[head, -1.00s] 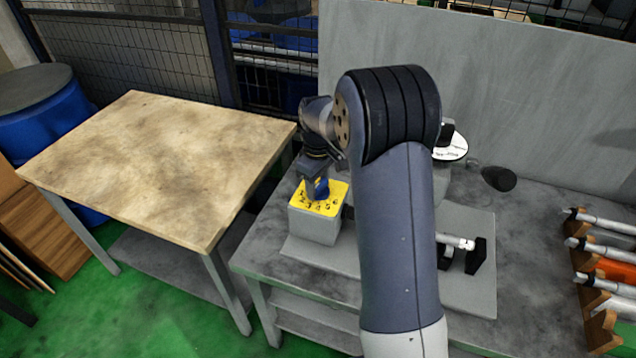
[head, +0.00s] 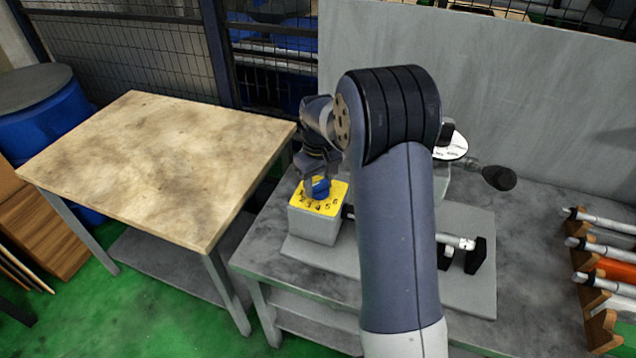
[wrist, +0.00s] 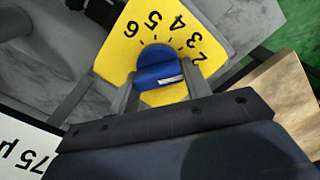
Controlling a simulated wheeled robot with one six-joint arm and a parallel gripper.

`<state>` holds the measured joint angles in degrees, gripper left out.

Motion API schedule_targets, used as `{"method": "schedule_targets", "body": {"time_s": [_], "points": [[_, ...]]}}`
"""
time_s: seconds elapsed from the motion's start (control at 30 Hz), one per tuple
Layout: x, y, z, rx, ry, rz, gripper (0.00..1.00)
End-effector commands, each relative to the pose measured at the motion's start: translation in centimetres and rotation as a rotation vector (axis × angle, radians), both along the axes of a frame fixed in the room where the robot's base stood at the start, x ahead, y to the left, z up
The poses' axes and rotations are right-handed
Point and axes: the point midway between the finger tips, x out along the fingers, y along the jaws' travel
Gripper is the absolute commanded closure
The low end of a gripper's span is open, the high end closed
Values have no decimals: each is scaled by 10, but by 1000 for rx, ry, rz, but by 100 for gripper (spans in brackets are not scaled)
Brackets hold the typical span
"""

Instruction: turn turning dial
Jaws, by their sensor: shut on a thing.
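The turning dial is a round blue knob (wrist: 158,68) with a white mark, on a yellow numbered plate (wrist: 119,50). In the head view the blue dial (head: 320,187) sits on the yellow top of a grey box (head: 315,229) at the left end of the machine. My gripper (wrist: 160,92) is shut on the dial, with one finger on each side of it. In the wrist view the numbers 2 to 6 show around the far side of the dial. The near part of the plate is hidden by my gripper.
A bare wooden-topped table (head: 155,160) stands to the left. The grinder's base plate (head: 470,292) lies on a grey bench, with a black handle (head: 499,177) sticking out at its right. Several white cylindrical tools rest in a wooden rack (head: 603,330) at the far right.

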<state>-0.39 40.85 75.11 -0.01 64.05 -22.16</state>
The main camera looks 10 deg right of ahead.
Motion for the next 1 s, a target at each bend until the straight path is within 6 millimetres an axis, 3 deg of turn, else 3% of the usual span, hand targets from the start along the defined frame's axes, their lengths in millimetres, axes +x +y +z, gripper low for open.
{"method": "schedule_targets", "body": {"time_s": [0.4,0.87,0.9,1.0], "points": [[1,-1,1,0,-1,-180,78],[1,-1,1,1,-2,-198,78],[1,-1,1,1,-2,-198,54],[1,-1,1,1,-2,-198,46]]}}
